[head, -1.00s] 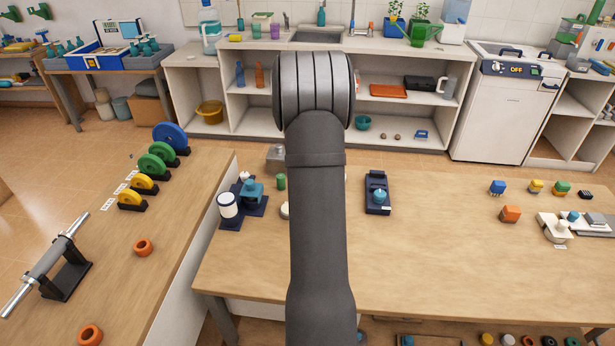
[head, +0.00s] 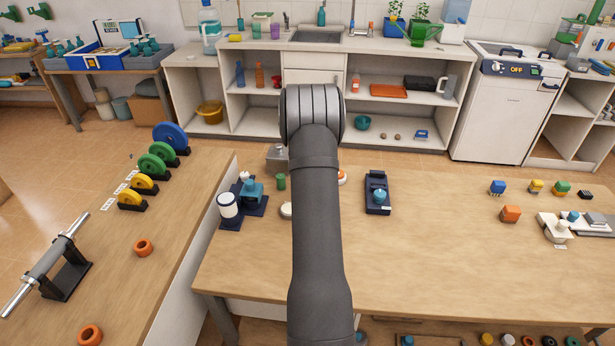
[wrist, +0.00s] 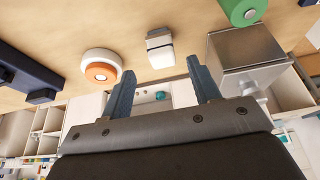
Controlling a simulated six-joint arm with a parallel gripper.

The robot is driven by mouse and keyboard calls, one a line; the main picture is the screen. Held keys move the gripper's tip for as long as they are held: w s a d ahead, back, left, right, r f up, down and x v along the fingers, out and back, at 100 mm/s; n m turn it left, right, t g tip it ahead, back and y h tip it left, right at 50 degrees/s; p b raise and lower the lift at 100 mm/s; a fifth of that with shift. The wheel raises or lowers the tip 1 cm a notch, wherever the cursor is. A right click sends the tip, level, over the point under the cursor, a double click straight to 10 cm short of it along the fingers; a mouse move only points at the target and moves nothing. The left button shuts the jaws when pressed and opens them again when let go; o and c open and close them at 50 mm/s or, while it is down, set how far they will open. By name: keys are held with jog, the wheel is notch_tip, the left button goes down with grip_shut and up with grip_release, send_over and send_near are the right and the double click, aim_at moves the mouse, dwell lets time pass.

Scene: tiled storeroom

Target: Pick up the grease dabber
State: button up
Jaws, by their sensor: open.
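My gripper (wrist: 164,84) is open in the wrist view, with nothing between its two blue-grey fingers. In the head view my arm hides it. I cannot tell for certain which thing is the grease dabber. A small white block with a grey band (wrist: 160,48) lies beyond the fingertips, roughly between them; my arm hides it in the head view. A white round piece with an orange centre (wrist: 101,68) is left of it, and partly shows beside my arm (head: 342,178). A dark blue stand with a teal knob (head: 379,194) is on the table to the right.
A grey metal box (wrist: 245,55) is close to the right finger. A green cylinder (wrist: 241,10) is above it in the wrist view. A dark stand with a white cylinder (head: 228,206) is left of my arm. The table's middle right (head: 440,250) is clear.

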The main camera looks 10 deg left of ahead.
jog(key=shift+x, duration=2.8)
jog(key=shift+w+a+r, duration=0.1)
jog(key=shift+a, duration=0.05)
jog(key=shift+c, duration=0.3)
jog(key=c, duration=1)
